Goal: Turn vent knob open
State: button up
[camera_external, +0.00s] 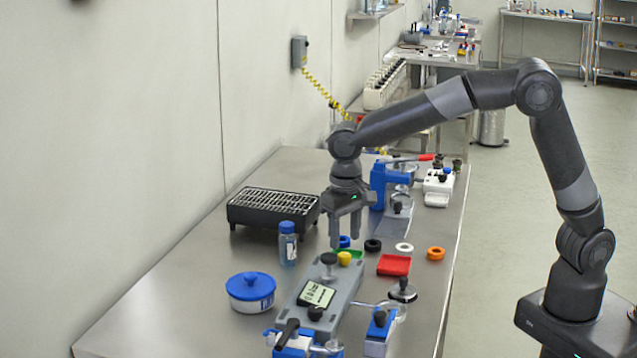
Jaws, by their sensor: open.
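A grey panel (345,300) with a small display (316,294) lies on the steel bench. It carries a black knob (328,259) at its far end, a yellow knob (344,258) beside that, and another black knob (315,313) nearer the camera. I cannot tell which knob is the vent knob; no label is readable. My gripper (346,240) points down, open, with its fingers just above or behind the panel's far end, near the yellow knob. It holds nothing that I can see. Contact with anything cannot be told from this view.
Blue, black, white and orange rings (436,253) and a red tray (394,265) lie near the panel. A blue-lidded tub (250,291), a bottle (288,243) and a black slotted rack (274,209) stand left. Blue clamp devices stand behind and in front. The bench's front-left is clear.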

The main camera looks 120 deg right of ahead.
aim_at(345, 255)
notch_tip(345, 255, up, 7)
jog(key=shift+f, duration=0.15)
dwell(0.4)
